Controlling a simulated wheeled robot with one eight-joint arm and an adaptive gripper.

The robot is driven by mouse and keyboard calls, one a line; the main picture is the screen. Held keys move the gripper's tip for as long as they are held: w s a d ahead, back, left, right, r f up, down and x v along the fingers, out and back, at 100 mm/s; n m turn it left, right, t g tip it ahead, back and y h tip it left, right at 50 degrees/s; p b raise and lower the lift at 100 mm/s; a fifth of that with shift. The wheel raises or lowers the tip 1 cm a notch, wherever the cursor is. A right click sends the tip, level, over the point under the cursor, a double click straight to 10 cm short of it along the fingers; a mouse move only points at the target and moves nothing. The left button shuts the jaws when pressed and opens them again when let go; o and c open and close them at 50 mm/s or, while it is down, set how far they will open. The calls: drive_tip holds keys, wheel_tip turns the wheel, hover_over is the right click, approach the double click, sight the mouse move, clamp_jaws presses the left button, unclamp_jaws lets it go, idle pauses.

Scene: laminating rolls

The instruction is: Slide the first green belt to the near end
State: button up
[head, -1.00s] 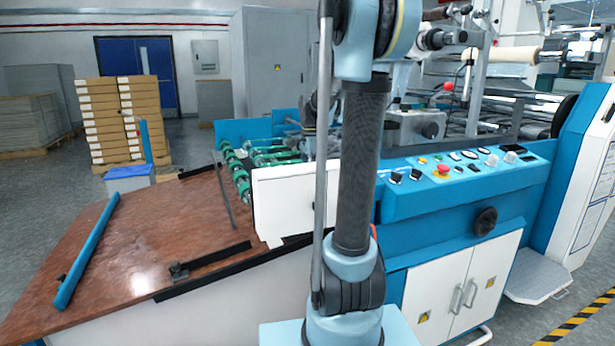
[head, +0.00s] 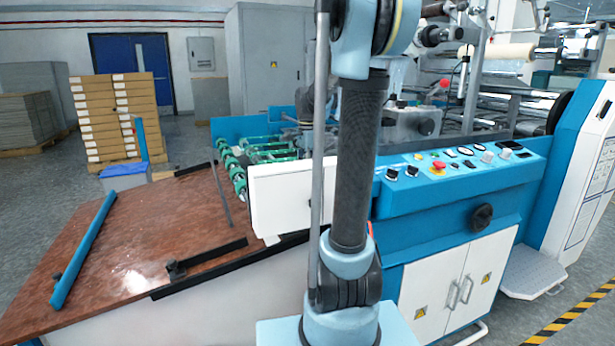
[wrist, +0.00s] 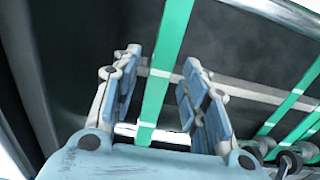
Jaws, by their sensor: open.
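In the wrist view, my gripper (wrist: 162,100) is open, with its two fingers on either side of a green belt (wrist: 168,50). The belt runs between the fingers from the top of the view down towards the palm. I cannot tell how deep between the fingers it lies. No finger clearly touches it. More green belts (wrist: 285,110) lie to the right. In the head view, the green belts (head: 270,153) with green rollers show small behind the white panel. My gripper is not clear there, since my own arm hides part of that area.
A metal bar (wrist: 270,15) crosses the wrist view's top right, and rollers (wrist: 290,158) sit at lower right. In the head view, the white panel (head: 292,200) and the blue control console (head: 450,180) stand beside the belts. The brown feed table (head: 120,235) is at left.

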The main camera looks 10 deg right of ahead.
wheel_tip(320, 180, up, 11)
idle(0.4)
drive_tip(key=shift+f, duration=0.1)
